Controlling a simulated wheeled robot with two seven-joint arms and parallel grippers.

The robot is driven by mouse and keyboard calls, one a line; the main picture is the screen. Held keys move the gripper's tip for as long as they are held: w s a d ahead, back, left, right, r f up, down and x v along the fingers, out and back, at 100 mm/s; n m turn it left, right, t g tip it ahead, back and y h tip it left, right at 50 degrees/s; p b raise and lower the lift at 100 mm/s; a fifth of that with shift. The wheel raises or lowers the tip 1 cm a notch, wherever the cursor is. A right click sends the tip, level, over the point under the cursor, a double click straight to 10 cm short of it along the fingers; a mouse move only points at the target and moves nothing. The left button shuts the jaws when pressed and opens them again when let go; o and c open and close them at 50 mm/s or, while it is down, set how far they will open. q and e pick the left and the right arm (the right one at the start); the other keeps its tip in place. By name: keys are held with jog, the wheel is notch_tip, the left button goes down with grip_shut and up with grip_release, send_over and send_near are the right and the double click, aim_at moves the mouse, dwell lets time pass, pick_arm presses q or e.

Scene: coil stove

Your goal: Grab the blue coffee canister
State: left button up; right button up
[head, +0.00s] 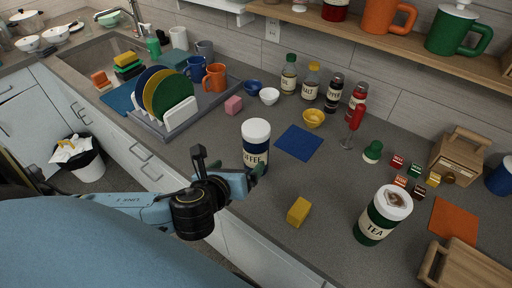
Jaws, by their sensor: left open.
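The blue coffee canister (256,144) stands upright near the front edge of the counter. It has a white lid and a cream label reading COFFEE. My left gripper (228,165) is just in front of and left of the canister's lower part, with its fingers apart. One finger overlaps the canister's lower edge in the picture, and I cannot tell whether it touches. My right gripper is not in view.
A green TEA canister (382,216) stands at the right. A yellow block (298,211) lies near the front edge, and a flat blue square (299,142) lies right of the coffee canister. A grey dish rack (206,104) with plates and mugs is behind left.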

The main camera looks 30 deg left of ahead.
aim_at(250, 146)
pick_arm(q)
jog(key=w+m, duration=0.1)
jog(key=w, duration=0.1)
jog(key=w+a+m, duration=0.1)
jog(key=w, duration=0.2)
jog(key=w+f+m+t, duration=0.1)
jog(key=w, duration=0.1)
jog(key=shift+w+a+m, duration=0.15)
jog(key=shift+a+m, duration=0.15)
jog(key=shift+a, duration=0.05)
jog(key=shift+f+x, duration=0.1)
jog(key=shift+x, duration=1.35)
jog(key=shift+f+x, duration=0.15)
jog(key=shift+x, duration=1.25)
jog(key=shift+d, duration=0.15)
jog(key=c, duration=1.1)
